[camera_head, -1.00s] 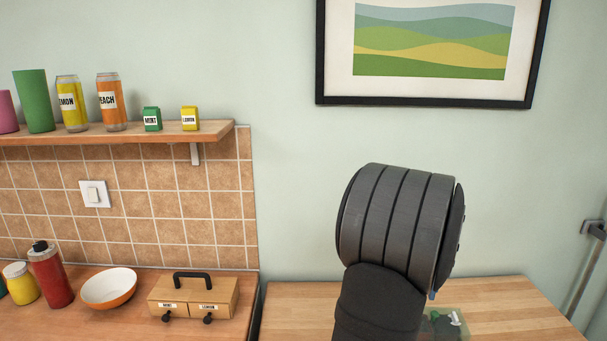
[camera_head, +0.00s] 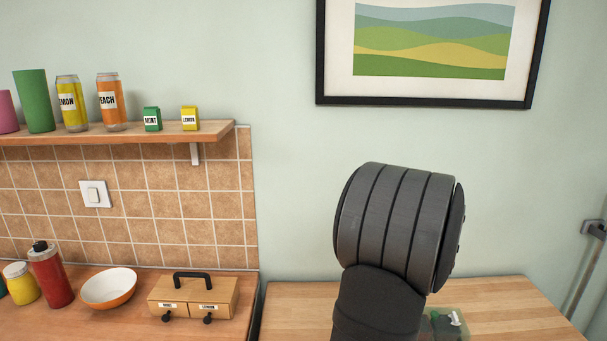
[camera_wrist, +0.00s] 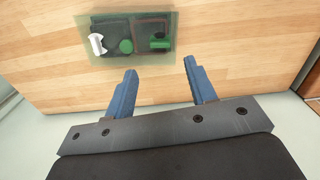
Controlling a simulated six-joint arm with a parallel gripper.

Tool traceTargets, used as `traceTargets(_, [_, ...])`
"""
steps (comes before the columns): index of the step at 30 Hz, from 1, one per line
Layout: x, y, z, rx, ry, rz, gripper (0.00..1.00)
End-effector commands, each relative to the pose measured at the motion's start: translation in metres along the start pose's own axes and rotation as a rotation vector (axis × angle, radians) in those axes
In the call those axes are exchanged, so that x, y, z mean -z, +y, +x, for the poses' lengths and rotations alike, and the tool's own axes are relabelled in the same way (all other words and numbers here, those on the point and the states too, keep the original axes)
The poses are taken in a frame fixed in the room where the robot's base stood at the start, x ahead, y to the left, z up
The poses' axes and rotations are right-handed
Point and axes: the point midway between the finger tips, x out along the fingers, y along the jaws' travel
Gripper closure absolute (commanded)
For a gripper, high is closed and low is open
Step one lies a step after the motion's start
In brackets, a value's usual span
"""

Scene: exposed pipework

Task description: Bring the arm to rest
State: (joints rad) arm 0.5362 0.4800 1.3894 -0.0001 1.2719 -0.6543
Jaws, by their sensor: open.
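My gripper (camera_wrist: 160,82) shows in the wrist view with its two blue fingers spread apart and nothing between them. It hangs over the wooden table, and a shallow see-through tray (camera_wrist: 168,62) lies just beyond the fingertips. The tray holds a white piece (camera_wrist: 97,44), a round green piece (camera_wrist: 126,46) and a green block (camera_wrist: 160,44) on dark bases. In the head view my dark arm stands in front of the right table (camera_head: 500,300) and hides most of the tray; the gripper is out of sight there.
A wooden box (camera_head: 222,296) with a black handle, a bowl (camera_head: 108,302) and a red bottle (camera_head: 50,275) stand on the left counter. A shelf (camera_head: 130,135) with cans and small cartons hangs above. A metal rail (camera_head: 590,265) is at the far right. The table's right part is clear.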

Motion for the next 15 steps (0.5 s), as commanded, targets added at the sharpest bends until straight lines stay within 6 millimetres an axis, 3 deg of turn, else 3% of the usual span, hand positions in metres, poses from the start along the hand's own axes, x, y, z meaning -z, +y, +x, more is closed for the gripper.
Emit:
traceTargets(12, [0.001,0.000,-0.086,-0.002,0.003,0.001,0.49])
traceTargets(14, [0.000,0.000,-0.098,-0.002,0.003,0.001,0.49])
traceTargets(15, [0.001,0.000,-0.093,0.002,-0.002,0.009,0.49])
